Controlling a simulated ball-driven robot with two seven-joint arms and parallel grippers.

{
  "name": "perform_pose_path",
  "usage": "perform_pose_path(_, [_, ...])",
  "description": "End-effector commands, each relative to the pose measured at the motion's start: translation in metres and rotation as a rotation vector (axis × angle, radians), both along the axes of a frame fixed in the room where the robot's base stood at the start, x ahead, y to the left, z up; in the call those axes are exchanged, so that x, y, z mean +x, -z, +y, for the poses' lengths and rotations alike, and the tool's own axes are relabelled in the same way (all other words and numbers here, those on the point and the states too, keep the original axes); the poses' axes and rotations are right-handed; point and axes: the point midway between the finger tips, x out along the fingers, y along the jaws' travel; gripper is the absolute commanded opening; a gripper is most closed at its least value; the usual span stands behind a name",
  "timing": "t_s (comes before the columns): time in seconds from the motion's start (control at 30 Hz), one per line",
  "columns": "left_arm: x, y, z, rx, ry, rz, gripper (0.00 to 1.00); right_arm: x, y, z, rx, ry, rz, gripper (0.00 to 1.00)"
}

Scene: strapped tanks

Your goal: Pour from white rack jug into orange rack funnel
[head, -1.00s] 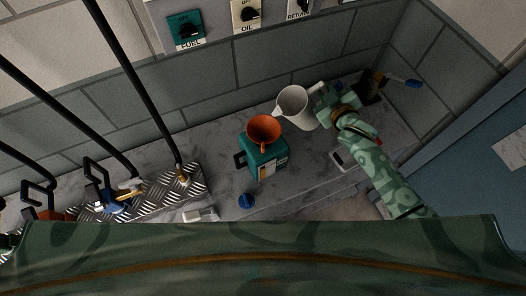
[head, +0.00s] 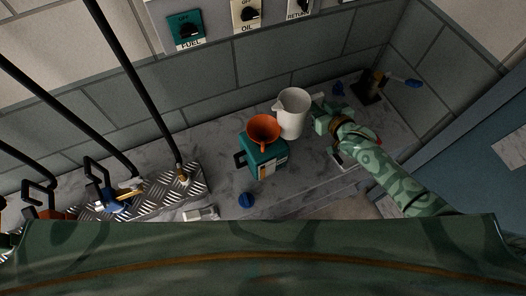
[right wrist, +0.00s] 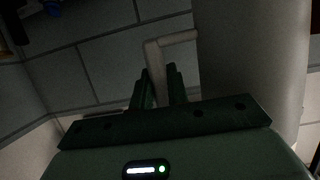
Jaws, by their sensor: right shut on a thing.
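The white jug (head: 292,117) stands upright or nearly so, just right of the orange funnel, its spout toward the left. The orange funnel (head: 263,128) sits on top of a teal tank (head: 267,161) with a pale label. My right gripper (head: 317,117) is at the jug's right side. In the right wrist view the fingers (right wrist: 158,88) are shut on the jug's handle, with the jug's pale body (right wrist: 250,60) to the right. The jug's contents cannot be made out. My left gripper is not in view.
A blue cap (head: 246,200) and a small white object (head: 200,214) lie near the counter's front. A metal tread plate (head: 150,193) with hoses and nozzles is at left. Wall switches are behind.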

Motion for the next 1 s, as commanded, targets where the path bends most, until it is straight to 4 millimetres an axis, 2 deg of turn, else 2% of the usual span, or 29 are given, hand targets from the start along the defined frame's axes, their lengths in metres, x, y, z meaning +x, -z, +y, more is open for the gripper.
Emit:
perform_pose_path(0.23, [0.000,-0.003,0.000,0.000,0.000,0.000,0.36,0.002,-0.005,-0.003,-0.001,0.000,-0.005,0.00])
perform_pose_path(0.7, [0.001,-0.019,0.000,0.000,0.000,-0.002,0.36,0.019,-0.032,-0.044,-0.003,-0.001,-0.006,0.00])
perform_pose_path(1.0, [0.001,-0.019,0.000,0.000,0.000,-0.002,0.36,0.020,-0.032,-0.046,-0.001,0.000,-0.005,0.00])
